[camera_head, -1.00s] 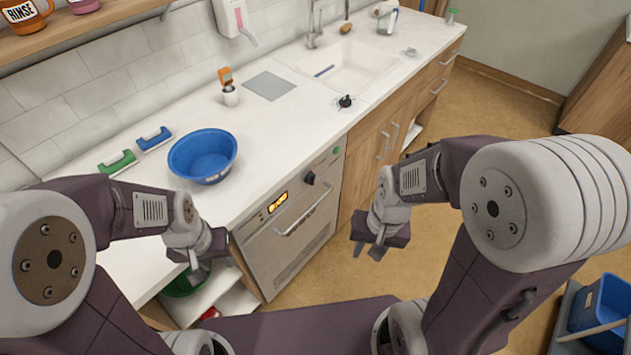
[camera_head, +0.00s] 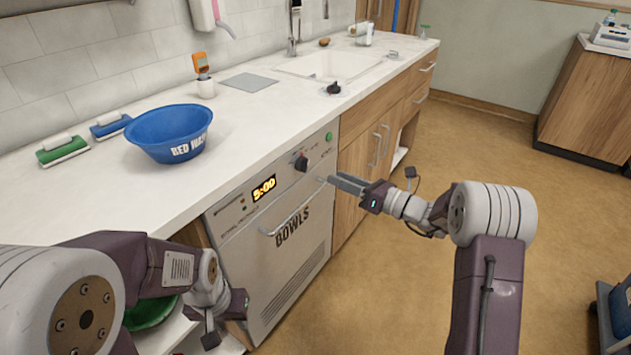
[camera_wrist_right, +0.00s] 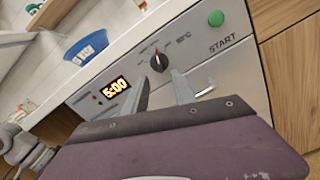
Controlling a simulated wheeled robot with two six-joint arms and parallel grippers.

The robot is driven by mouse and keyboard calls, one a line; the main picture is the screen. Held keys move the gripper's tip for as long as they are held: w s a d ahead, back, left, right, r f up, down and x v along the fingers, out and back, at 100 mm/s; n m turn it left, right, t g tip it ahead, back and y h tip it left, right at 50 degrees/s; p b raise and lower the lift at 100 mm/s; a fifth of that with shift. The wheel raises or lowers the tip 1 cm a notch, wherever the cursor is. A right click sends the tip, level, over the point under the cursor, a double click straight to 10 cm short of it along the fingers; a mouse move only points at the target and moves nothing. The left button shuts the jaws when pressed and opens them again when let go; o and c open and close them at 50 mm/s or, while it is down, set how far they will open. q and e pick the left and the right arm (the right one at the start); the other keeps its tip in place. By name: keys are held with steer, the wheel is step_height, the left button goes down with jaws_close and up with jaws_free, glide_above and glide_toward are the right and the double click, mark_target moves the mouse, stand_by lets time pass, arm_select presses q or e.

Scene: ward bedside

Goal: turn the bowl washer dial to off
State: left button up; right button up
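The bowl washer (camera_head: 272,230) is a grey front panel marked BOWLS under the counter, with a lit display reading 5:00. Its dark dial (camera_head: 301,162) sits right of the display. In the right wrist view the dial (camera_wrist_right: 159,61) shows a reddish pointer mark toward its top; the setting labels are too small to read fully. My right gripper (camera_head: 334,180) is open and empty, right of the dial and apart from it. In the wrist view its two fingers stand apart below the dial. My left gripper (camera_head: 226,318) is low by the washer's left side; its opening is unclear.
A green START button (camera_wrist_right: 216,18) is right of the dial. The washer's handle bar (camera_head: 290,212) sticks out below the dial. A blue bowl (camera_head: 170,132) stands on the counter (camera_head: 235,120) above. A green bowl (camera_head: 150,312) is on the low shelf.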

mark_target(303, 164)
steer(key=b+x, duration=0.2)
steer(key=x, duration=0.7)
steer(key=shift+a+r, duration=0.1)
jaws_close()
